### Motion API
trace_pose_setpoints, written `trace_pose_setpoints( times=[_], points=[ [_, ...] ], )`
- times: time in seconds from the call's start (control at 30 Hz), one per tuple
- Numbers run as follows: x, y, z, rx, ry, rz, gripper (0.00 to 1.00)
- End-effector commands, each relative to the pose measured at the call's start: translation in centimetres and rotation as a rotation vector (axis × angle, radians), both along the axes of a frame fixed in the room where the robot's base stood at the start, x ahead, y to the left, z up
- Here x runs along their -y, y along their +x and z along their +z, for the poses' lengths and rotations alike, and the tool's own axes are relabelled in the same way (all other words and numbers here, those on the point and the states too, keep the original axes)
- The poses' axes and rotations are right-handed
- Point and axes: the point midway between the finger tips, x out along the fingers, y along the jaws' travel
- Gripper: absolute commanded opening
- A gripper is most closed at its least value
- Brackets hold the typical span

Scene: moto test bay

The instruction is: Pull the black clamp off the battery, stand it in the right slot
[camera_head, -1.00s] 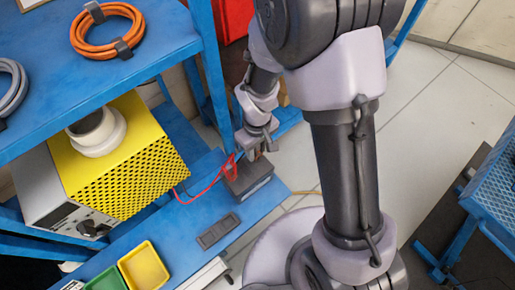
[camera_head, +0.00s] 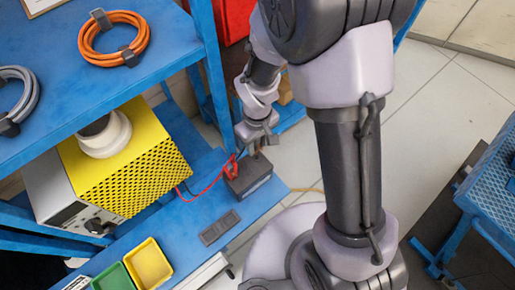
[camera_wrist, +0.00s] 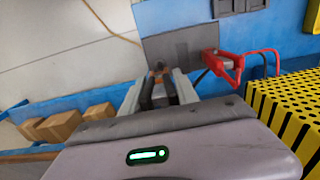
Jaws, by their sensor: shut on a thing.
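My gripper (camera_head: 262,146) is low over the battery (camera_head: 250,184), a dark grey block on the blue bench. In the wrist view my gripper (camera_wrist: 161,86) is shut on the black clamp (camera_wrist: 158,97), which sits between the fingers. The battery (camera_wrist: 182,46) is just beyond the fingertips; whether the clamp still touches its terminal I cannot tell. A red clamp (camera_head: 231,170) with a red cable is at the battery's other end; it also shows in the wrist view (camera_wrist: 227,63). The dark slotted holder (camera_head: 220,228) lies flat on the bench in front, partly cut off in the wrist view (camera_wrist: 238,5).
A yellow perforated box (camera_head: 128,160) stands left of the battery, under a blue shelf (camera_head: 60,75) with coiled cables. Green (camera_head: 114,277) and yellow (camera_head: 147,263) trays sit at the bench's front. A blue upright (camera_head: 208,65) rises behind. Bench surface between battery and holder is clear.

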Motion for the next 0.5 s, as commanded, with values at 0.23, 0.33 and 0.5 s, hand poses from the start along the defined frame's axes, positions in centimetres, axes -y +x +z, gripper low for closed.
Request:
trace_pose_setpoints(
  times=[0.23, 0.33, 0.5],
  points=[
    [0.00, 0.00, 0.34, 0.000, 0.000, 0.000, 0.00],
    [0.00, 0.00, 0.34, 0.000, 0.000, 0.000, 0.00],
    [-0.01, 0.01, 1.05, 0.000, 0.000, 0.000, 0.00]
  ],
)
